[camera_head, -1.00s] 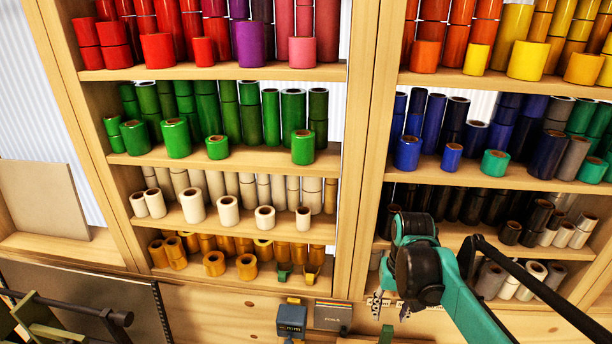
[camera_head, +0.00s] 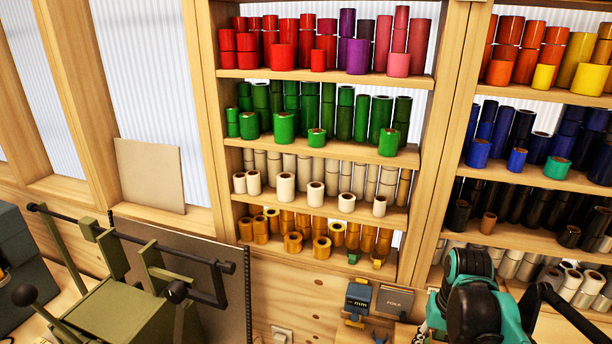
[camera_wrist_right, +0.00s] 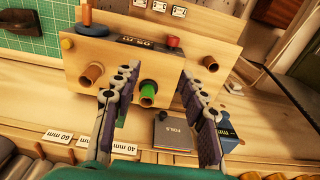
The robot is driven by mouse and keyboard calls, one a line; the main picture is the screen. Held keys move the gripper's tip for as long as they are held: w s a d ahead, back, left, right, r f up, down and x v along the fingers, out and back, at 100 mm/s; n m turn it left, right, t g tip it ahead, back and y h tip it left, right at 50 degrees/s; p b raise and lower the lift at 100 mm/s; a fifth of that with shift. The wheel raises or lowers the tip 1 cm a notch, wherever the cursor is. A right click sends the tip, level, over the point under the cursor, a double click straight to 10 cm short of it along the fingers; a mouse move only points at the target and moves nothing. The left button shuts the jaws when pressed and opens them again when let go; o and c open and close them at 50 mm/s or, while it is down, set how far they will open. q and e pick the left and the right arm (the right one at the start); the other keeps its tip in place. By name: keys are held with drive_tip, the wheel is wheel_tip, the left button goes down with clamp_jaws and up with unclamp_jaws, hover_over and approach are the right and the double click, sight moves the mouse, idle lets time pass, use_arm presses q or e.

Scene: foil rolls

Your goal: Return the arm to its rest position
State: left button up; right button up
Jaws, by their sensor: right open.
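My right arm (camera_head: 475,300), teal and black, is at the lower right of the head view, in front of the shelves. Its gripper (camera_wrist_right: 160,76) shows in the right wrist view with its two purple-padded fingers spread apart and nothing clamped between them. Beyond the fingers is a wooden board with short tubes; a green roll (camera_wrist_right: 147,92) sits at its middle, seen between the fingers and apart from them. My left gripper is not in view.
A wooden shelf (camera_head: 330,150) holds colour-sorted foil rolls. A grey box marked FOLS (camera_wrist_right: 175,132) and a blue device (camera_head: 358,296) stand below. A green machine with black bars (camera_head: 140,290) fills the lower left. A green mat (camera_wrist_right: 30,35) lies upper left in the wrist view.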

use_arm(q)
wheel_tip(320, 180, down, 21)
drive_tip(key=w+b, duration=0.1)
drive_tip(key=b, duration=1.9)
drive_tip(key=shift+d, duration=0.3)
use_arm(e)
drive_tip(key=s+a+f+n+t, duration=0.1)
drive_tip(key=s+a+f+t, duration=0.1)
drive_tip(key=f, duration=0.9)
drive_tip(key=s+a+f+n+t, duration=0.2)
drive_tip(key=a+f, duration=0.5)
drive_tip(key=f, duration=0.4)
drive_tip(key=s+t, duration=0.1)
drive_tip(key=t, duration=0.1)
drive_tip(key=shift+a+f+t, duration=0.15)
drive_tip(key=shift+f+t, duration=0.1)
drive_tip(key=shift+t, duration=0.15)
